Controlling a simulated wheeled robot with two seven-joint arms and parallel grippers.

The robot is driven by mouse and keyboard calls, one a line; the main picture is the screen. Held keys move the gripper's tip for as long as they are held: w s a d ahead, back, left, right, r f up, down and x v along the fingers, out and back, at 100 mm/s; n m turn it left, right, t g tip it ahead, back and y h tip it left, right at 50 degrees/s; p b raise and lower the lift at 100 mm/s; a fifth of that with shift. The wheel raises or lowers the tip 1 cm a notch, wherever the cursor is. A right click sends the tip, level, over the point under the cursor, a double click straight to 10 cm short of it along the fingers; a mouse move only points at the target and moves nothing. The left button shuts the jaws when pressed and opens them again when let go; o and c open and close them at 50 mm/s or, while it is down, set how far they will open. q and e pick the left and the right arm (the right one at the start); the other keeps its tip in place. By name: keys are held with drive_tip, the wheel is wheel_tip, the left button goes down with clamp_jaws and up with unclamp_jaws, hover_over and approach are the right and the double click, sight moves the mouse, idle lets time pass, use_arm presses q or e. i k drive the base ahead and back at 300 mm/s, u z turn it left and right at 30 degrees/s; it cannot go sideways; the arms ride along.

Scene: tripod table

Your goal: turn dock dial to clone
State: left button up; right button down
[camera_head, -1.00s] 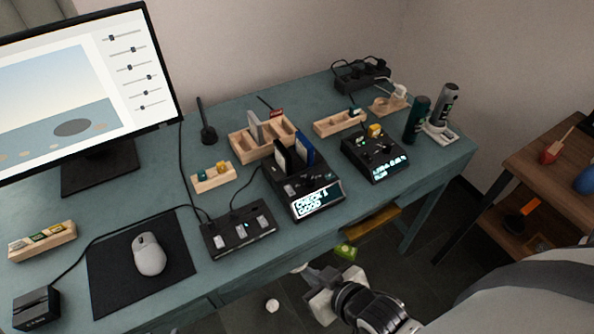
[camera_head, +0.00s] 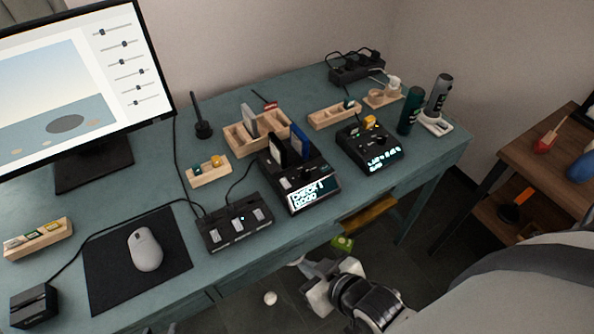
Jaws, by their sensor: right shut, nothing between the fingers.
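The black dock (camera_head: 317,200) stands near the front edge of the desk, with a dark drive (camera_head: 277,150) and a blue drive (camera_head: 299,143) upright in its slots. Its lit front screen shows two lines of text, too small to read surely. Small controls show on its top, but the dial and its setting are too small to make out. My right gripper (camera_head: 300,263) is shut and empty, low in front of the desk, below and apart from the dock. My left gripper is not in view.
A black switch box (camera_head: 238,226) stands left of the dock, and another black device with a lit screen (camera_head: 378,160) stands right. A wooden rack (camera_head: 240,141) is behind the dock.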

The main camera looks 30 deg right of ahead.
sight(306, 174)
drive_tip(key=u, duration=0.1)
drive_tip(key=k, duration=1)
drive_tip(key=z, duration=1)
drive_tip(key=i, duration=0.8)
drive_tip(key=u, duration=0.35)
